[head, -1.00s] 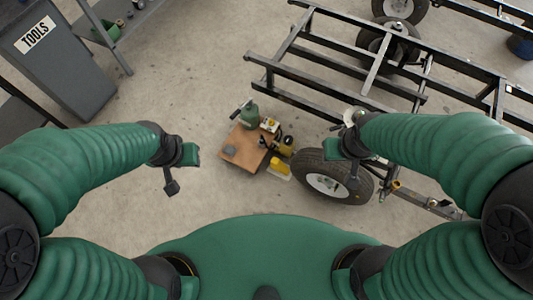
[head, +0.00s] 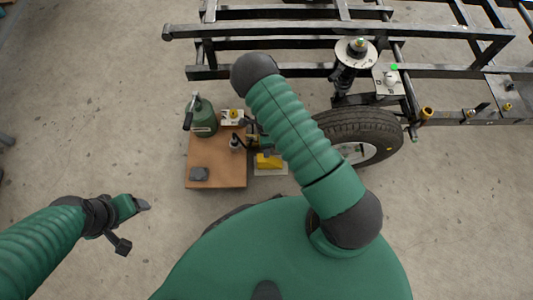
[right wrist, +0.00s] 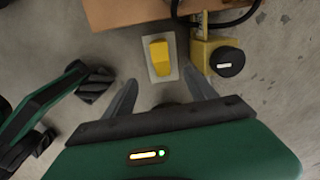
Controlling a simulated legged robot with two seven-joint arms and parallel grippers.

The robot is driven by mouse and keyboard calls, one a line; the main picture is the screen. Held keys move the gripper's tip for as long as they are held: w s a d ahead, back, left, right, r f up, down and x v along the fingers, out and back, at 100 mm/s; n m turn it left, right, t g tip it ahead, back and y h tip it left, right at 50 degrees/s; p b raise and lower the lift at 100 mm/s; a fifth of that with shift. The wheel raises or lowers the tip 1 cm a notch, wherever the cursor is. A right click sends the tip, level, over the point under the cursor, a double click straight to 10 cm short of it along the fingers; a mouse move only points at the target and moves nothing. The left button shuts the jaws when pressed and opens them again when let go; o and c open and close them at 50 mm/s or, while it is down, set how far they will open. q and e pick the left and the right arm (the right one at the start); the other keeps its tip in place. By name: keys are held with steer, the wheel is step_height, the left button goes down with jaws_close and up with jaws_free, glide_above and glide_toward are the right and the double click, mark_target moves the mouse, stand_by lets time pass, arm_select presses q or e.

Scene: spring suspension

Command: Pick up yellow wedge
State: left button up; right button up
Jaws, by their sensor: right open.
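The yellow wedge (head: 268,161) lies on a pale plate on the floor, beside the right edge of a brown board, partly covered by my right arm in the head view. In the right wrist view the wedge (right wrist: 159,58) lies on the plate (right wrist: 151,74), just ahead of my right gripper (right wrist: 160,95). The right fingers are spread and empty, roughly in line with the wedge and not touching it. In the head view the right gripper is hidden by my arm. My left gripper (head: 138,206) hangs over bare floor at the left; its jaw opening is unclear.
The brown board (head: 216,173) bears a green can (head: 202,118) and a small grey block (head: 199,174). In the right wrist view a yellow device with a black cap (right wrist: 228,62) stands close right of the wedge. A tire (head: 372,128) and trailer frame (head: 290,43) stand beyond.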

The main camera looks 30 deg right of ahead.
steer(key=shift+m, duration=0.5)
steer(key=f+b, duration=0.2)
steer(key=f, duration=0.2)
steer(key=f+b, duration=0.2)
steer(key=f, duration=0.2)
steer(key=d+f+b, duration=0.1)
steer(key=f+b, duration=0.1)
steer(key=f, duration=0.3)
steer(key=shift+s, duration=0.2)
steer(key=shift+a+f+b, duration=0.2)
steer(key=shift+f+b, duration=0.1)
steer(key=shift+f, duration=0.3)
step_height(320, 180, down, 5)
steer(key=b, duration=0.4)
steer(key=shift+w+f+b, duration=0.1)
steer(key=shift+b, duration=0.2)
steer(key=shift+r, duration=0.2)
steer(key=shift+c, duration=0.3)
jaws_close()
